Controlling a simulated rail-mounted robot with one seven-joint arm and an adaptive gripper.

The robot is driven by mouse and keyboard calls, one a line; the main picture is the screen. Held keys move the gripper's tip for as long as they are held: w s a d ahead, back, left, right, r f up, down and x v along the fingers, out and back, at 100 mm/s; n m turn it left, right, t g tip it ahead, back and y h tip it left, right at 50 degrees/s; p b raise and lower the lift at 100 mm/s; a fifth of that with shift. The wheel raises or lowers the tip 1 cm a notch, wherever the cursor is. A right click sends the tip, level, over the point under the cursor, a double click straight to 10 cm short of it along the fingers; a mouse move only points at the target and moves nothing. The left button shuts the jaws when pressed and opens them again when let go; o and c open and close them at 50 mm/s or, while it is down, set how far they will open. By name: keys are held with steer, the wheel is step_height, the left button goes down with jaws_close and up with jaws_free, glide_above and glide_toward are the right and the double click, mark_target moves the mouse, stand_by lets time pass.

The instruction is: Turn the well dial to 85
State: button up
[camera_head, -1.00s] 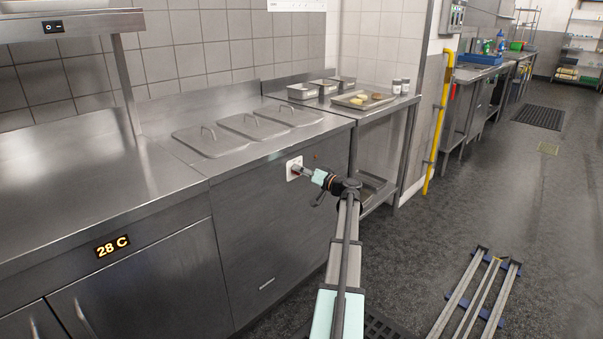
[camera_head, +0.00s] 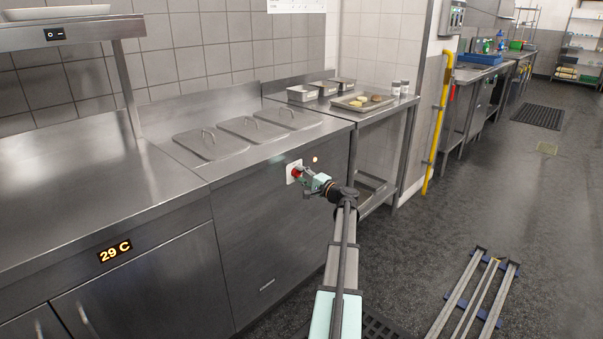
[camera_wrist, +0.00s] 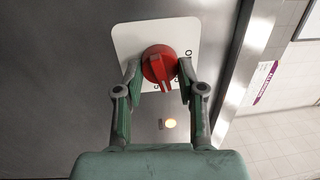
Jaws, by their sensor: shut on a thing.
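The well dial (camera_wrist: 154,57) is a red knob with a pale pointer line, on a white plate (camera_wrist: 126,38) with small printed marks. It also shows as a red spot in the head view (camera_head: 297,173), on the counter's front panel. My gripper (camera_wrist: 159,68) has one finger on each side of the knob and is shut on it. In the head view my gripper (camera_head: 303,179) reaches the dial from the right. In the wrist view the pointer line points down and slightly right. The number it stands at is not readable.
A small lamp (camera_head: 315,159) beside the dial glows. An orange display (camera_head: 115,251) reads 29 C. Lidded wells (camera_head: 252,128) sit in the steel counter above the dial. A tray with food (camera_head: 363,101) stands on the table to the right. The floor at right is mostly open.

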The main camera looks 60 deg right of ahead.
steer(key=m+p, duration=0.2)
steer(key=m, duration=0.3)
steer(key=shift+w+a+r+h+p, duration=0.1)
steer(key=shift+h+p, duration=0.2)
steer(key=shift+p, duration=0.05)
steer(key=m+p, duration=0.2)
steer(key=m, duration=0.2)
steer(key=shift+p, duration=0.4)
steer(key=m+p, duration=0.3)
steer(key=shift+a+m+g+h, duration=0.1)
steer(key=shift+m+g+h, duration=0.2)
steer(key=shift+m+p, duration=1)
steer(key=shift+m, duration=0.4)
steer(key=o, duration=1.1)
steer(key=shift+a+f, duration=0.1)
steer(key=shift+f, duration=0.1)
steer(key=shift+o, duration=0.2)
